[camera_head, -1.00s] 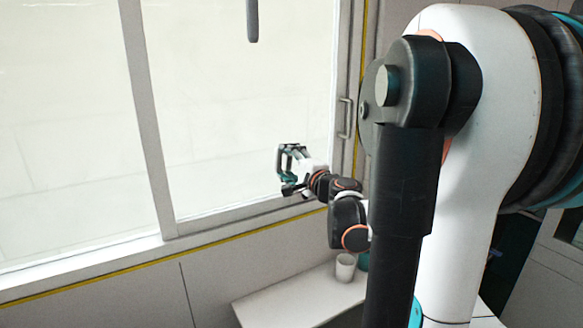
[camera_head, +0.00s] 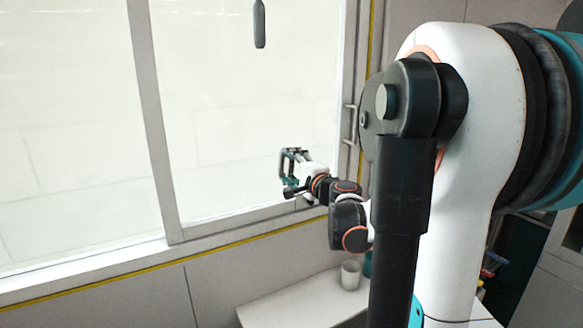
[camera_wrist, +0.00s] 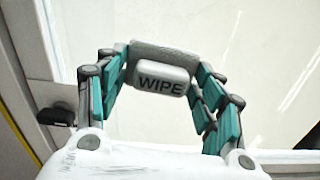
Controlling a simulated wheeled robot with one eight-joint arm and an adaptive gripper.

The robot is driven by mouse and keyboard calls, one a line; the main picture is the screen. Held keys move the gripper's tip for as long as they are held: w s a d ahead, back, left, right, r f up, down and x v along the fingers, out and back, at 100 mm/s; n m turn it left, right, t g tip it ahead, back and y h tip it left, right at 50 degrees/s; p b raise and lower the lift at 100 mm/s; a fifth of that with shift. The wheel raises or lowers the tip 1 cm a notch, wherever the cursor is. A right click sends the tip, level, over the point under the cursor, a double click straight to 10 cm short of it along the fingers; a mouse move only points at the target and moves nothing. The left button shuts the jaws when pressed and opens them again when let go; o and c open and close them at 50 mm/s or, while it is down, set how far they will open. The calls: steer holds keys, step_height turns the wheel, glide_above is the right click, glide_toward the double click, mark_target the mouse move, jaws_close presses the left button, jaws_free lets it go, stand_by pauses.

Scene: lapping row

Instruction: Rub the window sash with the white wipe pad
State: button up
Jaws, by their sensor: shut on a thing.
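The window sash (camera_head: 250,112) is a large pale glass pane in a grey frame, left of my arm in the head view. In the wrist view its glass (camera_wrist: 272,60) fills the upper right. My gripper (camera_head: 291,158) is in front of the sash's lower right part. In the wrist view my gripper (camera_wrist: 158,82) is shut on the white wipe pad (camera_wrist: 161,79), a light block marked "WIPE", held between teal finger pads. The pad's far face is hidden, so I cannot tell whether it touches the glass.
A handle (camera_head: 351,124) stands on the right frame post. A dark hanging object (camera_head: 259,24) is at the top of the window. A yellow strip (camera_head: 115,277) runs under the sill.

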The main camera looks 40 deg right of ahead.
steer(key=shift+x, duration=0.95)
steer(key=d, duration=0.3)
steer(key=shift+s+d+b, duration=0.3)
steer(key=shift+s+d, duration=0.05)
steer(key=shift+d, duration=0.05)
stand_by(0.3)
steer(key=shift+w+a+r, duration=0.1)
steer(key=shift+w+a, duration=0.15)
steer(key=shift+a, duration=0.7)
steer(key=shift+w+a, duration=0.25)
steer(key=shift+a, duration=0.75)
